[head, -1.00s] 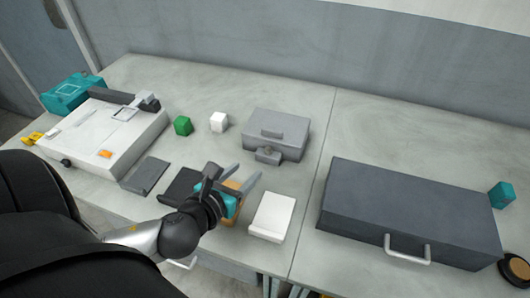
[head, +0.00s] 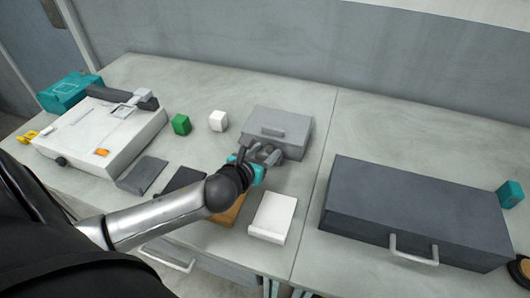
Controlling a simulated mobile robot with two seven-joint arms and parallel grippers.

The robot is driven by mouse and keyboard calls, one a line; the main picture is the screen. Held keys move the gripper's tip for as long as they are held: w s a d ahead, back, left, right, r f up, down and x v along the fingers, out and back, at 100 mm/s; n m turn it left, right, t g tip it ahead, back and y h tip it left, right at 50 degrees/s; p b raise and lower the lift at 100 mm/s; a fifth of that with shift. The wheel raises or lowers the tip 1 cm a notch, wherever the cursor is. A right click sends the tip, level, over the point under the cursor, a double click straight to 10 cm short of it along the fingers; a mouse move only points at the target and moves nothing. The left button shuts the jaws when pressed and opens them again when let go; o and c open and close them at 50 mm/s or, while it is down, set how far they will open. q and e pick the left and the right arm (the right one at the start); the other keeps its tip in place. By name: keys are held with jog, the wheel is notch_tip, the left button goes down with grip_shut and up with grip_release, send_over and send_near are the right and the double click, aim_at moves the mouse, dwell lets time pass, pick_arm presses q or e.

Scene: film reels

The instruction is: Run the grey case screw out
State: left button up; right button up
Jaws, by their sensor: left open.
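The grey case (head: 284,126) sits shut on the table, left of the seam between the two table tops, with a flat handle on its lid. My left gripper (head: 266,154) is at the front face of the case, where the case screw sits. The screw is mostly hidden by the gripper. The fingers are open and reach toward that spot; I cannot tell whether they touch it. My right gripper is not in view.
A white block (head: 270,217) and an orange-brown object (head: 229,210) lie close to my left arm. A white cube (head: 218,121) and a green cube (head: 181,124) stand left of the case. A large dark case (head: 415,205) fills the right table. A white machine (head: 100,135) stands at left.

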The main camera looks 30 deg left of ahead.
pick_arm(q)
jog(key=shift+w, duration=0.1)
grip_shut()
dwell(0.5)
